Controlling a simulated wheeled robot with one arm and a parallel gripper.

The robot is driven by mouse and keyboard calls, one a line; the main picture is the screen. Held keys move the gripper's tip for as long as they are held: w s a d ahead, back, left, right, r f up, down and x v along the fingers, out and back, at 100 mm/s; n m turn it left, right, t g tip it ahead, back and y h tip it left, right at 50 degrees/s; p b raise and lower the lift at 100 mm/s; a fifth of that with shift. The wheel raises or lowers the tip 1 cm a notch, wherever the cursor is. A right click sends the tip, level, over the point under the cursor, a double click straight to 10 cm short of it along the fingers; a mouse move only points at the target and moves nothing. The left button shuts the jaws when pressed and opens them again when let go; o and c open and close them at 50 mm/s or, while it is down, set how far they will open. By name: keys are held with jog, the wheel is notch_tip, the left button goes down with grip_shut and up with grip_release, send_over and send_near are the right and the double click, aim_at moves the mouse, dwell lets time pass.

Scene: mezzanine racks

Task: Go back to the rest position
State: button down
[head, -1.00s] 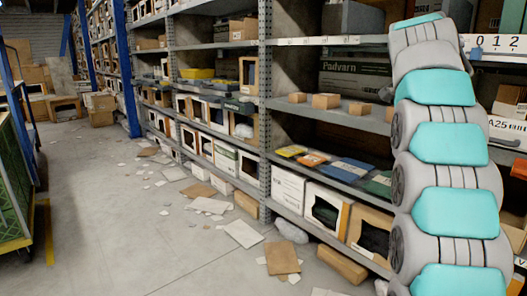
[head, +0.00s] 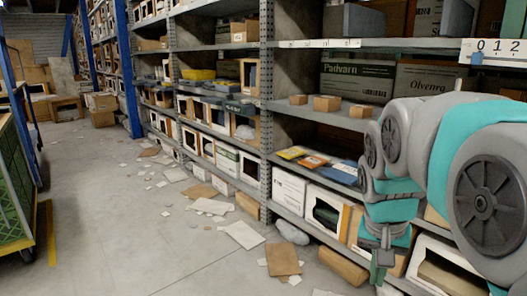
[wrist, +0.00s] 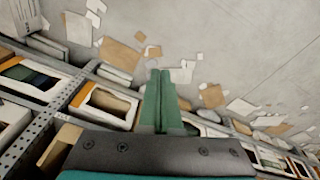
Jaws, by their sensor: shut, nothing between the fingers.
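My arm reaches in from the right side of the head view, folded at its grey and teal joints. My gripper (head: 378,274) hangs at the low end of the arm, pointing down in front of the lower shelf. In the wrist view my gripper (wrist: 160,75) shows two green fingers side by side with no gap between them. It is shut and empty. The floor and fallen papers lie beyond the fingertips.
The rack's boxed lower shelf (head: 290,212) stands close behind and beside my gripper. Cardboard pieces (head: 282,259) and paper litter the floor along the rack. A green cart (head: 12,205) stands at the far left. The aisle floor (head: 110,245) between is mostly clear.

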jog(key=s+a+f+n+g, duration=0.1)
jog(key=s+f, duration=0.4)
jog(key=s, duration=0.5)
jog(key=s+a+f+n+g+y, duration=0.1)
jog(key=s+a+f+n, duration=0.3)
jog(key=s, duration=0.6)
notch_tip(320, 180, down, 2)
jog(key=shift+a+f+n+g, duration=0.2)
jog(key=shift+a+n+g, duration=0.1)
jog(key=shift+a+g, duration=0.3)
